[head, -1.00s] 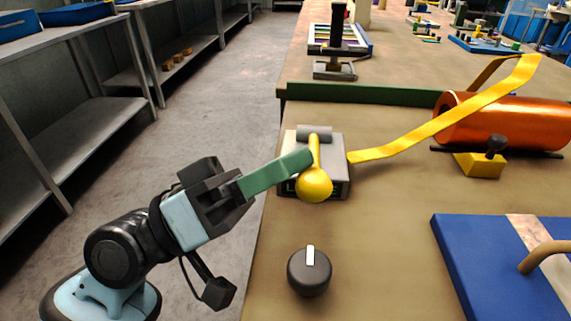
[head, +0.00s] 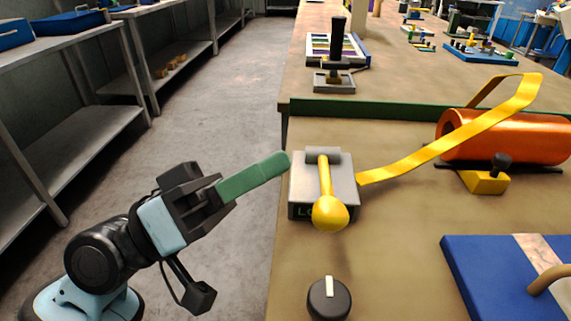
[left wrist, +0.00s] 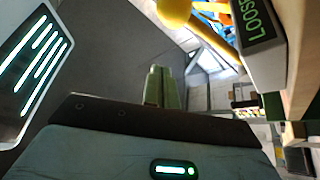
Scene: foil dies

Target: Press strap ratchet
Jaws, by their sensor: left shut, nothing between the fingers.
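The strap ratchet is a grey box (head: 345,188) on the bench near its left edge. Its yellow lever (head: 324,178) points toward the front and ends in a yellow ball (head: 330,213) over the box's front edge. The left wrist view shows the box (left wrist: 268,75) with a green "LOOSE" label, and the ball (left wrist: 174,12). A yellow strap (head: 440,148) runs from the box to an orange cylinder (head: 500,137). My left gripper (head: 286,160) is shut and empty, its green fingers just left of the box, apart from the lever. The fingers also show in the left wrist view (left wrist: 160,86).
A black knob (head: 329,302) stands in front of the ratchet. A blue board (head: 475,275) with a handle lies at the front right. A green rail (head: 380,109) crosses behind the ratchet. Grey shelves (head: 90,130) stand left across open floor.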

